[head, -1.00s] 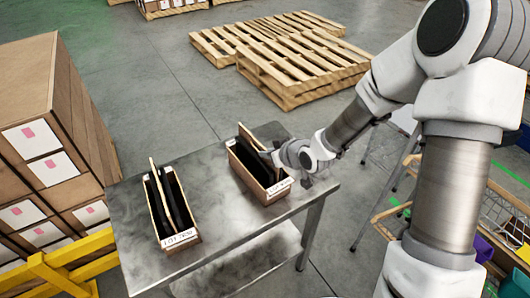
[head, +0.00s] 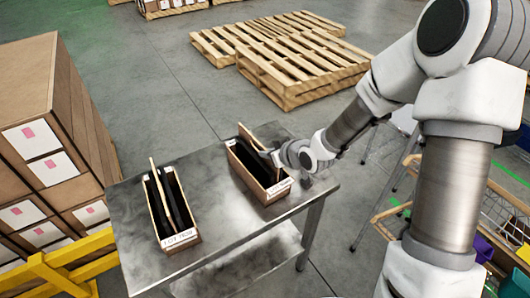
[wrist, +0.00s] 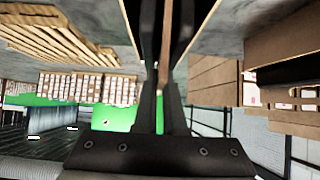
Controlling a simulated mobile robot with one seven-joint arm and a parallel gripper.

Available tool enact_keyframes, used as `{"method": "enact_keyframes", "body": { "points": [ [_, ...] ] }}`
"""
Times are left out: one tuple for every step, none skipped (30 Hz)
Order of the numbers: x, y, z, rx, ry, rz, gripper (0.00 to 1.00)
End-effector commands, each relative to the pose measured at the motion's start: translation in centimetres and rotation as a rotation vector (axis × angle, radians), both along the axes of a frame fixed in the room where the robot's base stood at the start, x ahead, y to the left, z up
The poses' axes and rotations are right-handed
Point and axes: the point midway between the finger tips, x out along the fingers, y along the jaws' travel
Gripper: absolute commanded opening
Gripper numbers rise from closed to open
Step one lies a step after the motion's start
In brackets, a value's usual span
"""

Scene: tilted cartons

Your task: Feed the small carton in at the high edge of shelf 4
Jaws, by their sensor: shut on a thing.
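On a grey metal table (head: 215,230) stand two narrow, open brown cartons with dark insides and white labels at their near ends. The left carton (head: 180,238) has a thin brown panel (head: 157,190) standing up in it. The right carton (head: 270,192) has a similar panel (head: 250,137) rising from it. My gripper (head: 268,158) is at the right carton. In the wrist view my gripper (wrist: 166,75) is shut on a thin brown panel (wrist: 166,35), seen edge-on between the dark fingers. My wrist hides part of the carton. No shelf marked 4 can be made out.
A stack of brown boxes (head: 45,120) and a yellow rail (head: 65,265) stand left of the table. Wooden pallets (head: 300,75) lie on the floor behind. A wire cart (head: 505,205) is at the right. Bare tabletop lies between the cartons.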

Motion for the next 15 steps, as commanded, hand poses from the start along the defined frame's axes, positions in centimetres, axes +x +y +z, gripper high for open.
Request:
{"method": "enact_keyframes", "body": {
  "points": [
    [0.0,0.0,0.0,0.0,0.0,0.0,0.0],
    [0.0,0.0,0.0,0.0,0.0,0.0,0.0],
    [0.0,0.0,0.0,0.0,0.0,0.0,0.0],
    [0.0,0.0,0.0,0.0,0.0,0.0,0.0],
    [0.1,0.0,0.2,0.001,-0.004,0.0,0.0],
    [0.1,0.0,0.2,0.001,-0.004,0.0,0.0],
    [0.1,0.0,0.3,0.001,-0.004,0.0,0.0],
    [0.1,0.0,0.5,0.001,-0.005,0.0,0.0],
    [0.1,0.0,0.8,0.001,-0.005,0.0,0.0],
    [0.1,0.0,1.2,0.001,-0.005,0.0,0.0],
    [0.1,0.0,1.6,0.001,-0.005,0.0,0.0],
    [0.1,0.1,2.2,0.002,-0.006,0.0,0.0],
    [0.1,0.1,2.7,0.002,-0.006,0.0,0.0],
    [0.1,0.1,3.2,0.002,-0.006,0.0,0.0],
    [0.1,0.1,3.9,0.002,-0.006,0.0,0.0]
  ]
}}
